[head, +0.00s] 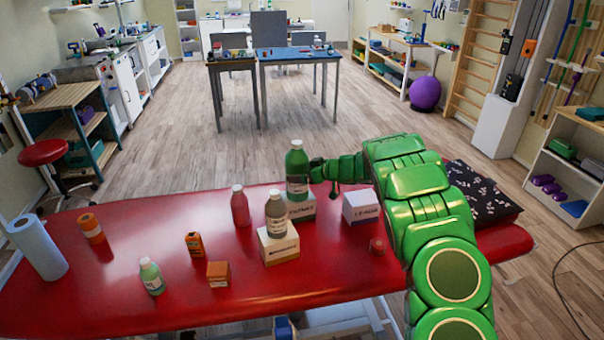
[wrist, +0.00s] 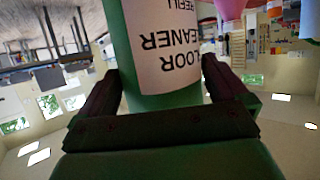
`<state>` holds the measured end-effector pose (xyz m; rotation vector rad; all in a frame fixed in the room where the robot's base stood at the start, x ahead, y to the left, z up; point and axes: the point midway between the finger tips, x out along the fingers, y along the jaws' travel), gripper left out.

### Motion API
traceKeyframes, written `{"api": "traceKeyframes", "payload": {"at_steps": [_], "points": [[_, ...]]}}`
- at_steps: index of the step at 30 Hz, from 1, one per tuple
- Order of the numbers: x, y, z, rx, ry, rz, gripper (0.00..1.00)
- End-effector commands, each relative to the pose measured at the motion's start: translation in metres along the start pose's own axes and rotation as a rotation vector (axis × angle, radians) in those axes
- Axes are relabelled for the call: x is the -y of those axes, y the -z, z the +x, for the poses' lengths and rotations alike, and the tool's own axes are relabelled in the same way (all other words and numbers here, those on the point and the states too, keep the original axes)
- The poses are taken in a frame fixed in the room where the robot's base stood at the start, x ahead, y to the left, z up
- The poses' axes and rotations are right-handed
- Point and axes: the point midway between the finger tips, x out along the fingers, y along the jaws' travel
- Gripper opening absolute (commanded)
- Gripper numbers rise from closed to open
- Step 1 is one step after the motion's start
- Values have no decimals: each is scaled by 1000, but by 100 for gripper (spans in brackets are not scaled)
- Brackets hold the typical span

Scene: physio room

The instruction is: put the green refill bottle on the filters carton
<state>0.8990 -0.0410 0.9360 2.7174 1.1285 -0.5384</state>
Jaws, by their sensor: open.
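The carton is partly hidden by a grey-brown bottle in front. My gripper (head: 316,170) is at the right side of the green bottle, with its fingers around it. In the wrist view the green bottle (wrist: 118,45) fills the space between the open fingers (wrist: 158,68). Its label reads floor cleaner refill, upside down. The bottle's base and the carton are out of the wrist view.
The grey-brown bottle (head: 276,215) stands on another carton (head: 280,246) in front. A red bottle (head: 240,206) is to the left, and a white box (head: 361,207) is to the right. A patterned cushion (head: 481,192) lies at the right end of the red table (head: 130,270).

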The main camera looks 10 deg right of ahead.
Motion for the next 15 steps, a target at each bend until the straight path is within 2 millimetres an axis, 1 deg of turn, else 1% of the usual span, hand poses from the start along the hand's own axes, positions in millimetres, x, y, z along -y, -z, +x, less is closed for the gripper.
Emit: {"api": "traceKeyframes", "payload": {"at_steps": [5, 9, 15], "points": [[-1, 0, -20, 1, -2, 1, 100], [-1, -2, -42, 4, -4, 3, 100], [-1, 1, -76, -1, -4, 0, 100]]}}
